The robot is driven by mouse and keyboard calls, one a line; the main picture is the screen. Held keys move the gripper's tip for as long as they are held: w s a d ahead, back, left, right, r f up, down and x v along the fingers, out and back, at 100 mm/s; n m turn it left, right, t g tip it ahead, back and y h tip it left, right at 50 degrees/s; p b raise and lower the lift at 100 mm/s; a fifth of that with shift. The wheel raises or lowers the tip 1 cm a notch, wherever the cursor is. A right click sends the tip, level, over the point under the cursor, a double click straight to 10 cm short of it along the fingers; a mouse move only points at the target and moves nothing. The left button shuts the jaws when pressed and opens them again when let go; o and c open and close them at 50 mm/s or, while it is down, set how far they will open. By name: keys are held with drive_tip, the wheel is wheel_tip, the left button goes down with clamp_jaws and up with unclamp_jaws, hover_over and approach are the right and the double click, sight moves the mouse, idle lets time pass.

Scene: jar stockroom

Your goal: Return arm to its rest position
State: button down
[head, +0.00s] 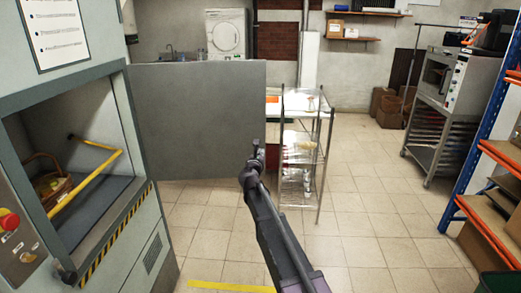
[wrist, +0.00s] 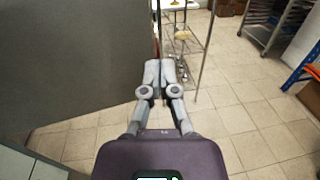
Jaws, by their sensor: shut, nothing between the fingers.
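My arm reaches up from the bottom of the head view, and my gripper (head: 257,146) is at its far end, in front of a wire shelf rack. In the wrist view my gripper (wrist: 160,66) has its two grey fingers together, with nothing between them. It is in the air over the tiled floor, to the right of a grey panel (head: 200,115). The panel also shows in the wrist view (wrist: 70,60), left of the fingers.
A grey cabinet (head: 150,215) stands open at the left, with a basket (head: 50,185) and a yellow bar (head: 90,180) inside. The wire rack (head: 322,150) stands close ahead. An oven on a stand (head: 445,95) and blue-orange shelving (head: 480,150) are at the right. Tiled floor (head: 370,215) between is clear.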

drive_tip(key=shift+s, duration=0.45)
drive_tip(key=s+d+f+m+g+h, duration=0.2)
drive_tip(key=s+d+f+m+g, duration=0.35)
drive_tip(key=s+d+m, duration=0.45)
drive_tip(key=s+d+f+m+g+h, duration=0.2)
drive_tip(key=s+d+f+m+g, duration=0.3)
drive_tip(key=s+d+m, duration=0.45)
drive_tip(key=s+d+f+m+g+y, duration=0.1)
drive_tip(key=s+f+m+g+y, duration=0.2)
drive_tip(key=s+m, duration=0.4)
drive_tip(key=s+d+f+m+g+y, duration=0.1)
drive_tip(key=s+f+m+g+y, duration=0.3)
drive_tip(key=s, duration=1)
drive_tip(key=f+m, duration=0.1)
drive_tip(key=m, duration=0.2)
drive_tip(key=shift+s+d, duration=0.2)
drive_tip(key=shift+s, duration=0.05)
drive_tip(key=shift+m, duration=0.25)
